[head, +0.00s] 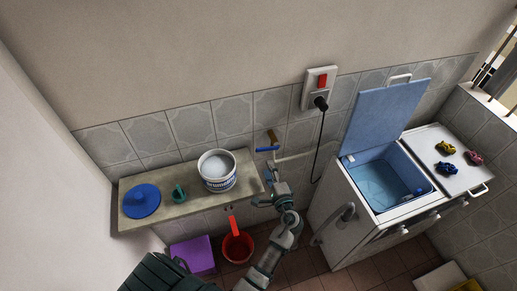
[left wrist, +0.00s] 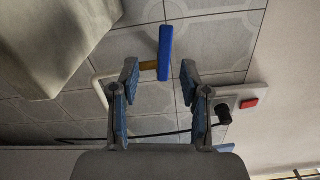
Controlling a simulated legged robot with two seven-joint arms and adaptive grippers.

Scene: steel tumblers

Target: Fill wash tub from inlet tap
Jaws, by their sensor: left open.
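The inlet tap has a blue lever (head: 267,149) and a brass body (head: 271,136) on the tiled wall. In the left wrist view the lever (left wrist: 165,52) and brass stem (left wrist: 148,66) appear between and beyond my fingertips. A pale spout pipe (head: 294,157) runs right from the tap toward the washing machine. My left gripper (head: 272,172) is open and empty, just below the tap; its spread fingers show in the left wrist view (left wrist: 160,72). The wash tub (head: 380,184) is blue inside, under a raised lid (head: 385,113); I cannot tell its water level. My right gripper is out of view.
A ledge (head: 165,217) left of the tap holds a white bucket (head: 217,182), green mug (head: 179,194) and blue lid (head: 141,200). A red bucket (head: 238,247) and purple stool (head: 193,254) stand below. A black cable (head: 320,140) hangs from the socket (head: 319,88).

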